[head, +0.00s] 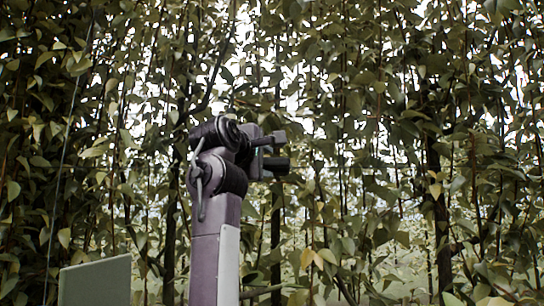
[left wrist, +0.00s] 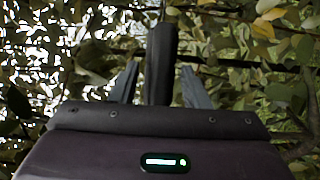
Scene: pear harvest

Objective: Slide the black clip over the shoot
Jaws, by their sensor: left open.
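My left gripper (head: 281,151) is raised in front of the foliage in the head view, its two dark fingers apart. In the left wrist view my left gripper (left wrist: 160,68) shows two grey fingers spread open. A dark upright bar (left wrist: 161,60) stands between them in that view; I cannot tell whether it is a plant part, a post or part of the gripper. I cannot make out the black clip in either view. Many thin shoots hang among the leaves, and I cannot tell which one is meant. My right gripper is not in view.
Dense leafy branches (head: 365,90) fill the head view behind the gripper. Dark trunks (head: 440,215) stand among them. A thin wire or stem (head: 66,140) runs steeply at the left. Leaves and dark branches also lie close ahead in the left wrist view.

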